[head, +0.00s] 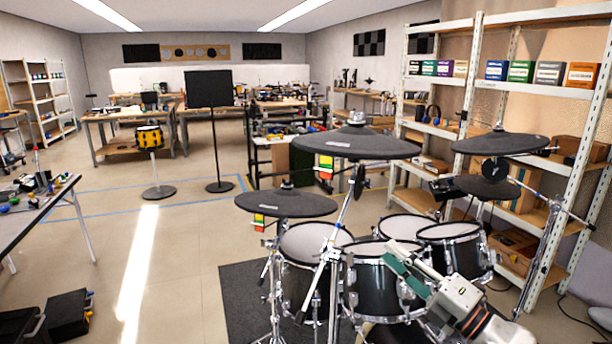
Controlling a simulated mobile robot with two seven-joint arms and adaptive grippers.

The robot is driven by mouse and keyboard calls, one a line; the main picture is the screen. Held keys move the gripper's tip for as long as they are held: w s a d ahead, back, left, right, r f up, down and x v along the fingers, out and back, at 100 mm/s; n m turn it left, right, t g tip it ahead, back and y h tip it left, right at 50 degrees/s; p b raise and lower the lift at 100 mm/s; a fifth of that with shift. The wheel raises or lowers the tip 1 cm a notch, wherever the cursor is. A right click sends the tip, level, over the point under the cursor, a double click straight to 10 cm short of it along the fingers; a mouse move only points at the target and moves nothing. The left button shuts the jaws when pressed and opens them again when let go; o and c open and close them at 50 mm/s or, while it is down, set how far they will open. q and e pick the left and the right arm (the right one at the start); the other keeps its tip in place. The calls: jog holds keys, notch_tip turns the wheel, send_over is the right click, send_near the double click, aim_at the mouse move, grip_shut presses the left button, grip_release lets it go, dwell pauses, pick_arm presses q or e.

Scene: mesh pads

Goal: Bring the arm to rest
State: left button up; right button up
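My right arm comes in from the lower right, over the drum kit. Its gripper (402,264), with green parts near the tip, is in front of the mesh-headed drums and overlaps the black drum shells in the picture. The fingers are too small and cluttered to tell whether they are open or shut, or whether they touch a drum. I see no object clearly held. The nearest mesh pads are the middle drum (380,248) and the right drum (450,231). My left arm and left gripper are not in view.
Black cymbal pads on stands rise at the left (286,204), centre (357,143) and right (500,143). A dark mat (240,300) lies under the kit. Metal shelves (548,89) stand close behind at right. A table (28,215) is at left; the floor between is mostly clear.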

jog(key=s+d+f+m+t+h, duration=0.1)
jog(key=s+f+m+h, duration=0.2)
jog(key=f+m, duration=0.4)
jog(key=s+f+m+h, duration=0.3)
jog(key=f+m, duration=0.1)
jog(key=f, duration=0.4)
jog(key=s+f+m+g+h, duration=0.4)
jog(key=s+f+m, duration=0.8)
jog(key=s+f, duration=1.1)
notch_tip(320, 180, down, 3)
jog(key=shift+r+m+g+h, duration=0.1)
jog(key=shift+m+g+h, duration=0.3)
jog(key=shift+g, duration=0.8)
